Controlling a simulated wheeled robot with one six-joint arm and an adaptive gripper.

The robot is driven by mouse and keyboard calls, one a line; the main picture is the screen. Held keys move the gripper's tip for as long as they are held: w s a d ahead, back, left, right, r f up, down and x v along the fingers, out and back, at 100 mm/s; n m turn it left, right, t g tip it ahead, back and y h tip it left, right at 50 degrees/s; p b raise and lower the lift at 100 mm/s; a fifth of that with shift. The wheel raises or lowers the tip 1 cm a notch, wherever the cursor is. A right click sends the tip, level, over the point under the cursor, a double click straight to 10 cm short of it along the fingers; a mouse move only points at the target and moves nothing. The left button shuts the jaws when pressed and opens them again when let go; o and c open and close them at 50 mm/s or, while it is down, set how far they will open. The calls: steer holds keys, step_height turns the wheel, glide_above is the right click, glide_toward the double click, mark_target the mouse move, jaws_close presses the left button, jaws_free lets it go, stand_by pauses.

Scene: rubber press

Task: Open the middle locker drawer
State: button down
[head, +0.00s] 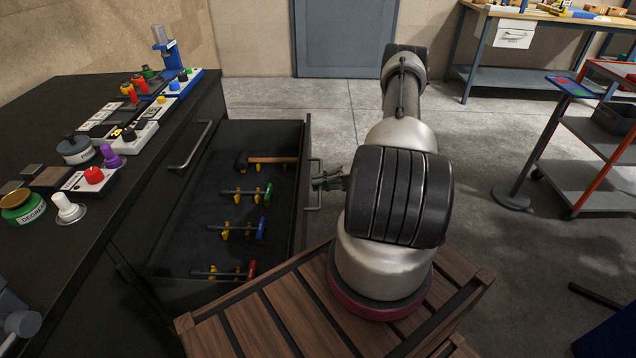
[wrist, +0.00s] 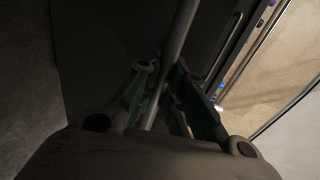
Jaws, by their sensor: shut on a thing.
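The middle locker drawer (head: 228,215) stands pulled out from the dark cabinet in the head view. Its front panel faces right, toward my arm. My gripper (head: 326,180) is at the drawer's bar handle (head: 313,196), on the outer side of the front panel. In the wrist view the handle bar (wrist: 175,60) runs between the two fingers of my gripper (wrist: 160,92), which are shut on it. Inside the drawer lie a wooden-handled hammer (head: 268,160) and several T-handled tools with green, blue and red ends (head: 243,229).
The cabinet top (head: 60,120) holds several button boxes, a green tin (head: 22,207) and a blue press stand (head: 170,60). Another handle (head: 190,147) is on the cabinet face behind the drawer. A wooden slatted surface (head: 290,310) is below my arm. Open floor lies right; a cart (head: 595,140) stands beyond.

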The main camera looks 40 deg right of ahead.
steer(key=c, duration=1.5)
jaws_free()
steer(key=v, duration=1.2)
